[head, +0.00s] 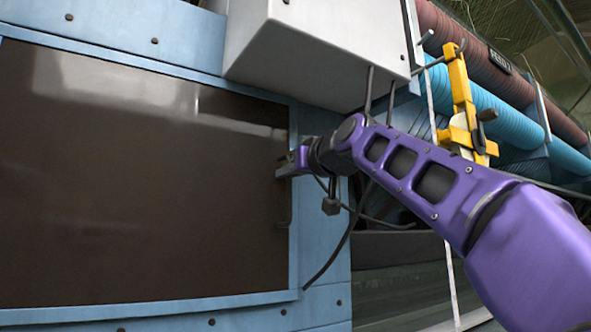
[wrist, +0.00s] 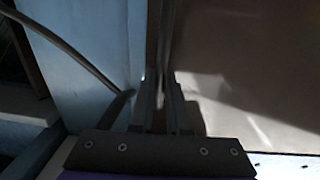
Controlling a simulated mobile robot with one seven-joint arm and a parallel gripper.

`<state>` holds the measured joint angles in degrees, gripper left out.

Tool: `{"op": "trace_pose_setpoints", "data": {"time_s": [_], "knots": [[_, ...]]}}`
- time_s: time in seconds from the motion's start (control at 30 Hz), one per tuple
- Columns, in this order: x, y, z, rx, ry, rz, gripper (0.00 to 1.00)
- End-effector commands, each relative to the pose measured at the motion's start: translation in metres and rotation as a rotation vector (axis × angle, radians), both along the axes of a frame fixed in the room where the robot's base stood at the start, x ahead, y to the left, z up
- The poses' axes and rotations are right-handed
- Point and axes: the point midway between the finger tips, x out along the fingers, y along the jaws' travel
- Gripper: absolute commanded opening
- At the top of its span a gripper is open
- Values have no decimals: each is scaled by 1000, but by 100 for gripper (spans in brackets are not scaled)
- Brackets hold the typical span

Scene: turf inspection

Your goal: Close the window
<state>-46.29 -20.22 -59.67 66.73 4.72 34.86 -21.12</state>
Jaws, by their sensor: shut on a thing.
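The window (head: 140,180) is a large dark, glossy pane in a light blue riveted frame, filling the left of the head view. A slim upright handle (head: 284,205) is at the pane's right edge. My gripper (head: 283,173) is at this handle, near the right side of the frame. In the wrist view, the gripper's fingers (wrist: 165,105) are shut around the thin upright bar of the handle (wrist: 165,50). The pane (wrist: 240,60) lies to the right there, and the blue frame (wrist: 85,50) to the left. My fingertips are small and partly dark in the head view.
A white box (head: 315,50) hangs above the window's upper right, with dark cables (head: 345,240) below it. A yellow bracket (head: 460,100) and red (head: 465,45) and blue (head: 510,105) ribbed pipes are at the right, behind my arm.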

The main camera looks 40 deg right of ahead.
Motion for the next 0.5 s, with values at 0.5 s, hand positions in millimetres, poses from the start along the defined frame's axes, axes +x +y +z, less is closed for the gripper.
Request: {"op": "trace_pose_setpoints", "data": {"time_s": [0.5], "knots": [[7, 0, 1, -2, -3, -2, 0]]}}
